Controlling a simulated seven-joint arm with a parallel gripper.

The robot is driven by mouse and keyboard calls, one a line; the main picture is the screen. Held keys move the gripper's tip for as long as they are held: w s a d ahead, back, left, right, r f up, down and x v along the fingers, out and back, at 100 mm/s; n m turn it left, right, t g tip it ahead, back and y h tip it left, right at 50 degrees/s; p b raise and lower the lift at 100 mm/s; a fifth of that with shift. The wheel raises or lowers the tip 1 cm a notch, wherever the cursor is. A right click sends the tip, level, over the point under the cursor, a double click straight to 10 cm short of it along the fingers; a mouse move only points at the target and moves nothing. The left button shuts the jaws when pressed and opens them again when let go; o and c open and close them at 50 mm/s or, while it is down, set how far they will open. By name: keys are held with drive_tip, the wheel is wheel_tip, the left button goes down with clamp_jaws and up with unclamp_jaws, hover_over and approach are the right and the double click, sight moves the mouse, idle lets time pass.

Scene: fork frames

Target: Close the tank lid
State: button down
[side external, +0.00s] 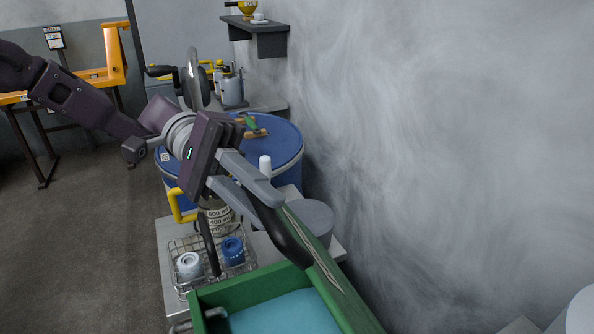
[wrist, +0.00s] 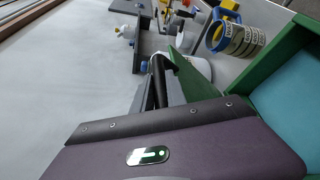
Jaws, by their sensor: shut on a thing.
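The green tank (side external: 208,297) is at the bottom of the side view, its top uncovered, with a teal surface (side external: 285,315) inside. Its green lid (side external: 318,243) stands raised and steeply tilted along the tank's right side. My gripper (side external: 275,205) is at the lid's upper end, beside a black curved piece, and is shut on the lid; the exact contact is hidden. In the wrist view my gripper's dark fingers (wrist: 164,72) are close together against a green edge (wrist: 185,66). The tank's green wall (wrist: 272,60) shows at right there.
A wire basket (side external: 180,262) holds a white-capped and a blue-capped container left of the tank. A measuring jug with a yellow handle (side external: 178,206) stands behind it. A blue drum (side external: 285,150) is further back. The grey wall (side external: 470,130) is close on the right.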

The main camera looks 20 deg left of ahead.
drive_tip(key=s+a+f, duration=0.9)
drive_tip(key=f, duration=0.3)
drive_tip(key=s+a+f+m+h, duration=0.1)
drive_tip(key=f+m, duration=0.2)
drive_tip(key=f, duration=0.6)
drive_tip(key=s+a+f+m+h, duration=0.1)
drive_tip(key=s+a+f+m, duration=0.1)
drive_tip(key=f, duration=0.7)
drive_tip(key=shift+s+a+f+m+g+h, duration=0.15)
drive_tip(key=shift+s+a+m+g+h, duration=0.1)
drive_tip(key=shift+m+g+h, duration=0.25)
drive_tip(key=c, duration=1.3)
unclamp_jaws()
drive_tip(key=v, duration=0.7)
drive_tip(key=shift+r, duration=0.2)
